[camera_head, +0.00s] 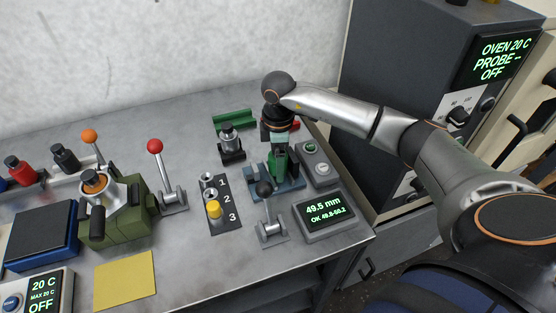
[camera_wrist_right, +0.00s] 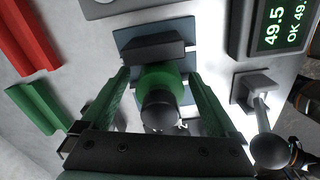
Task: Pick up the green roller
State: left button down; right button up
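The green roller (camera_wrist_right: 162,79) with a black end knob (camera_wrist_right: 161,110) stands on a blue-grey fixture (camera_wrist_right: 128,38), in front of a dark block. My right gripper (camera_wrist_right: 158,75) reaches down over it with its green-lined fingers on either side. Narrow gaps show between the fingers and the roller, so it looks open around it. In the head view my right gripper (camera_head: 280,152) is over the same fixture (camera_head: 291,185) and mostly hides the roller. My left gripper is not in view.
Close by stand a black-knobbed lever (camera_head: 265,190), a 49.5 mm display (camera_head: 325,211), a grey button box (camera_head: 318,164) and a small dark clamp-like stand (camera_head: 230,142). Green (camera_head: 235,119) and red rails lie behind. A dark oven (camera_head: 425,75) stands right of the table.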

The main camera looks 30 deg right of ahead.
grip_shut()
dwell(0.6)
jog(key=shift+r, duration=0.1)
